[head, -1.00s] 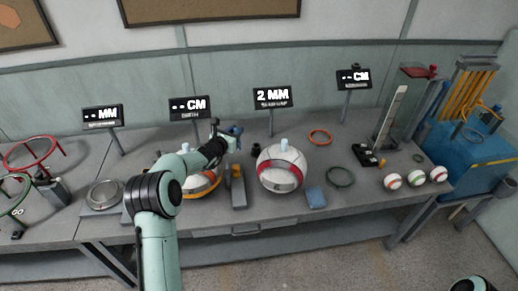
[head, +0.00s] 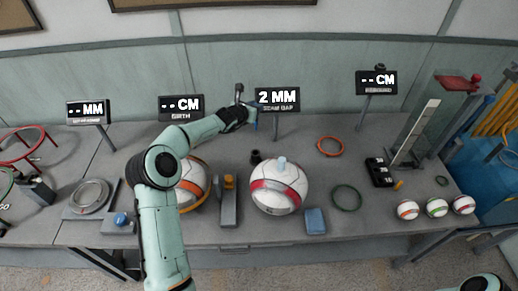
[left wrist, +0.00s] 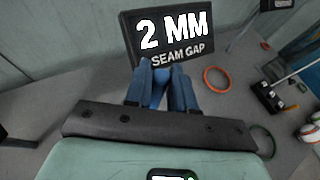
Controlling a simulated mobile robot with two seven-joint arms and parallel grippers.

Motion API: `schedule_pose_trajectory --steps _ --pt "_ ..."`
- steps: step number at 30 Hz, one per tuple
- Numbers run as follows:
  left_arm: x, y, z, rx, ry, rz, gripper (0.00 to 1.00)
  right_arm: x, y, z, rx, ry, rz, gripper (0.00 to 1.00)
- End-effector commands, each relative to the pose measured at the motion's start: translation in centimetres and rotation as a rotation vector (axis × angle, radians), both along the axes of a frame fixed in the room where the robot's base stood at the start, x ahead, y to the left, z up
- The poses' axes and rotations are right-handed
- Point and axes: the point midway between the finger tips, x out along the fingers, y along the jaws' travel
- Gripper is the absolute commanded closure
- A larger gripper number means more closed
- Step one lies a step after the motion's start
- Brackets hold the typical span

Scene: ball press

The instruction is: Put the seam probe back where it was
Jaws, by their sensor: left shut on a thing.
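My left gripper (head: 246,108) is shut on a small blue tool, likely the seam probe (head: 253,117), raised near the back of the bench, just left of and close to the seam gap display (head: 277,99) reading 2 MM. In the left wrist view the blue fingers (left wrist: 162,92) close around the blue probe (left wrist: 160,84), with the display (left wrist: 172,38) directly ahead. A small black cup (head: 256,157) stands on the bench below the gripper, behind the red-striped ball (head: 277,190). I cannot tell whether the cup is empty. My right gripper is out of view.
An orange-striped ball (head: 193,182) is partly hidden by my left arm. A grey block with a yellow part (head: 229,203) stands between the balls. A blue pad (head: 315,221), green ring (head: 347,198) and orange ring (head: 330,147) lie to the right. Bench behind the cup is clear.

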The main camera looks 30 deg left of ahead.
Motion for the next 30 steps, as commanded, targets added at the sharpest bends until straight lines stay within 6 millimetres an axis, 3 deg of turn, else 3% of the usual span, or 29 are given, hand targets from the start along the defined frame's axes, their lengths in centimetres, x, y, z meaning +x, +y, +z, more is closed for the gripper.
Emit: schedule_pose_trajectory --steps 1,3,12,16,23,30 --pt "-0.4 -0.2 -2.4 0.000 0.011 -0.003 1.00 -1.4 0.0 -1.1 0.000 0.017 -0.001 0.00" --pt "-0.5 -0.2 -4.4 -0.001 0.013 -0.003 1.00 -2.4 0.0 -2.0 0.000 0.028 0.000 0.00" --pt "-0.3 -0.2 -11.9 -0.003 0.008 -0.002 1.00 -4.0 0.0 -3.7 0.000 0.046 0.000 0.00" --pt "-0.2 -0.1 -13.8 -0.001 0.004 -0.002 1.00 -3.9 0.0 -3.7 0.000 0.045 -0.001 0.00" --pt "-0.2 -0.1 -15.3 -0.001 0.003 -0.002 1.00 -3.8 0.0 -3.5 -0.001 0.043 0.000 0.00" --pt "-0.1 -0.1 -18.7 -0.002 0.003 -0.001 1.00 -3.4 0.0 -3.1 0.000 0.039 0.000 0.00"
